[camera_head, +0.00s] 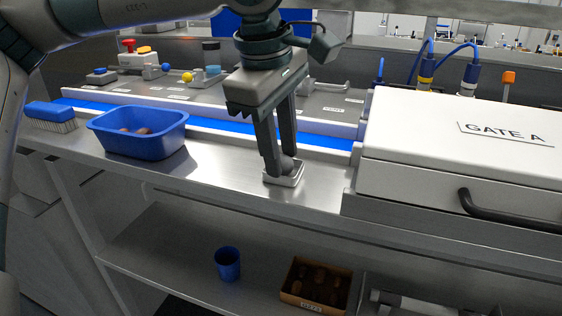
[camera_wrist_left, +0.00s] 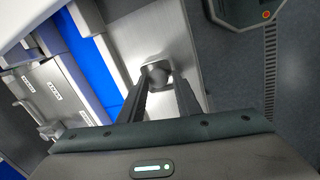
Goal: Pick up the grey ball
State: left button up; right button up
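The grey ball (camera_wrist_left: 157,73) shows in the left wrist view between and just beyond the tips of my left gripper's fingers. In the head view the ball (camera_head: 289,166) is partly hidden by the fingers and sits in a small pale square holder (camera_head: 284,181) on the steel counter. My left gripper (camera_head: 278,168) points down over the holder with its fingers apart, one on each side of the ball. I cannot make out firm contact with the ball. My right gripper is not in view.
A blue tub (camera_head: 140,145) with brown dates and a blue brush (camera_head: 50,116) stand left on the counter. The white Gate A box (camera_head: 430,140) is close on the right. A blue cup (camera_head: 228,264) and a date box (camera_head: 315,285) are on the shelf below.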

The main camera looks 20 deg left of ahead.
aim_at(282, 157)
pick_arm(q)
jog(key=shift+s+f, duration=0.25)
jog(key=shift+f, duration=0.75)
grip_shut()
jog(key=shift+d, duration=0.1)
jog(key=shift+w+r, duration=0.25)
jog(key=shift+r, duration=0.4)
jog(key=w+b+v, duration=0.1)
jog(key=w+v, duration=0.1)
jog(key=v, duration=0.7)
jog(key=shift+w+d+r, duration=0.2)
jog(key=shift+w, duration=0.15)
